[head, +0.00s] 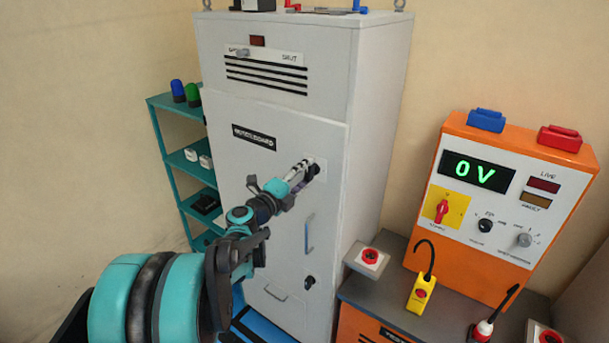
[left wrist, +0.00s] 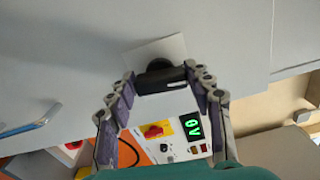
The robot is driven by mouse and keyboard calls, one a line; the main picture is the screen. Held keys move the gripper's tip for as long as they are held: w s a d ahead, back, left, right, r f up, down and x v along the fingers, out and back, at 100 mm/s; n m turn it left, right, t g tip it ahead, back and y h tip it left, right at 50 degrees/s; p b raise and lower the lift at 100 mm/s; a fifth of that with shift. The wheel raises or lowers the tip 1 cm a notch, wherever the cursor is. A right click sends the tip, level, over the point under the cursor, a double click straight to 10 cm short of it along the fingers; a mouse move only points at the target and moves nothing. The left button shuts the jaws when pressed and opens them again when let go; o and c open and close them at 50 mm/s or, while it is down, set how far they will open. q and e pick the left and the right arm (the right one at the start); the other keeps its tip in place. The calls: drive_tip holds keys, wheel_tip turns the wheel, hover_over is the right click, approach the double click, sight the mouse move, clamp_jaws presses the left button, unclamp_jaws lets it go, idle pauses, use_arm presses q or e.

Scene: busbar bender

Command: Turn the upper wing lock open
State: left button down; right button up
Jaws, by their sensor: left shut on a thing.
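The upper wing lock (head: 314,171) is a small black knob on a light square plate, high on the right side of the grey cabinet door (head: 262,185). In the left wrist view the black wing (left wrist: 160,79) lies across the picture, in front of a round black base on its plate. My left gripper (head: 308,172) is at this lock. In the left wrist view my left gripper's fingers (left wrist: 160,82) meet the two ends of the wing and are shut on it. The fingers partly cover the lock in the head view. My right gripper is not in view.
A teal shelf (head: 172,102) stands left of the cabinet.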

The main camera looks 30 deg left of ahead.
use_arm(q)
drive_tip(key=c, duration=0.6)
unclamp_jaws()
drive_tip(key=shift+c, duration=0.2)
drive_tip(key=s, duration=1.2)
drive_tip(key=shift+a, duration=0.45)
drive_tip(key=shift+c, duration=0.3)
